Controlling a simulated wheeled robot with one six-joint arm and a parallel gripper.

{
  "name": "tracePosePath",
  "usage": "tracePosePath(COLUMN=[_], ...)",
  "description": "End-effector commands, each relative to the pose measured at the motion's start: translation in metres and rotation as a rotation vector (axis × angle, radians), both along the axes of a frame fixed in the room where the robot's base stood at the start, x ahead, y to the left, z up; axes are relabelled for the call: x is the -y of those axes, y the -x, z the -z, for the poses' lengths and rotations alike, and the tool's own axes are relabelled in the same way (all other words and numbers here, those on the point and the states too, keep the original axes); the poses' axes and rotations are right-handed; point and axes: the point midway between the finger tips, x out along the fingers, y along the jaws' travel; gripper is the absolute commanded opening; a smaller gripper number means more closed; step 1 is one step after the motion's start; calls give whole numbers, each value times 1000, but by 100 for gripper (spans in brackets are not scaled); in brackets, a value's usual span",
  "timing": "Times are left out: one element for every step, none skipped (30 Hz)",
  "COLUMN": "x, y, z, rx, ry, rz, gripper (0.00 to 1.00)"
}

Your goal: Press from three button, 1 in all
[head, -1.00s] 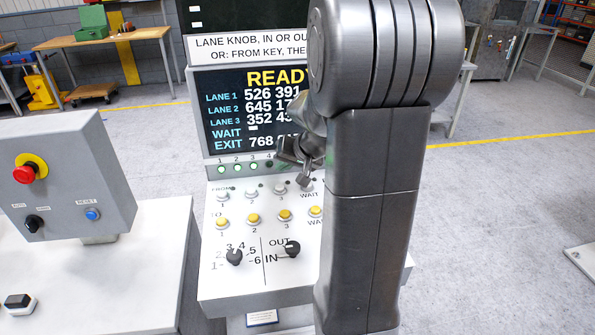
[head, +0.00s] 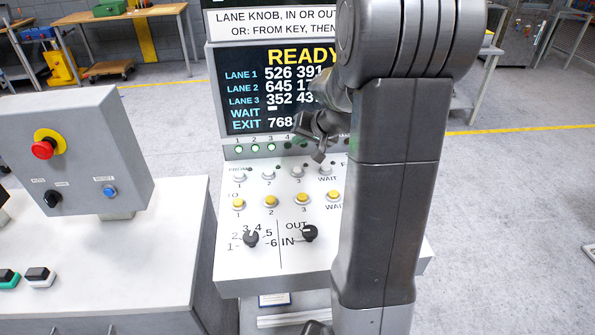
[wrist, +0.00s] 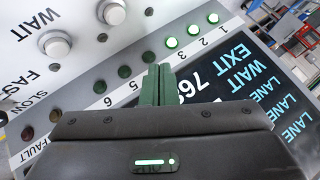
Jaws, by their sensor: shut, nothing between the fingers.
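The from three button (head: 297,171) is a white round button, third in the upper row of the sloped control panel (head: 262,262). In the wrist view it shows partly at the top edge (wrist: 118,10), beside the WAIT button (wrist: 55,43). My gripper (head: 319,157) is shut and empty. Its fingertips are above and to the right of the from three button in the head view, near the WAIT button (head: 326,170). In the wrist view the fingers (wrist: 157,72) appear over the row of numbered lamps, apart from the button. The display (head: 262,88) reads READY.
A row of yellow TO buttons (head: 270,201) and two black knobs (head: 251,238) lie lower on the panel. My arm hides the panel's right side. A grey box with a red emergency button (head: 43,150) stands at left. Lamps 1 to 3 (wrist: 192,30) glow green.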

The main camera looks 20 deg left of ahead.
Motion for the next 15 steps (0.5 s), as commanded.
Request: tracePosePath(x=[0, 1, 1, 1, 1, 1, 1, 1, 1, 0, 0, 0, 0, 0, 0], y=[0, 0, 0, 0, 0, 0, 0, 0, 0, 0, 0, 0, 0, 0, 0], z=[11, 15, 21, 26, 31, 37, 41, 46, 51, 55, 58, 61, 64, 66, 67], rx=[-1, -1, -2, -2, -2, -2, -2, -2, 0, 0, 0, 0, 0, 0, 1], ry=[1, 2, 2, 2, 2, 2, 2, 2, 2, 1, 1, 1, 1, 1, 1], rz=[0, 1, 2, 1, 1, 1, 1, 1, 1, 1, 1, 1, 1, 1, 0], gripper=[0, 0, 0, 0, 0, 0, 0, 0, 0, 0, 0, 0, 0, 0, 0])
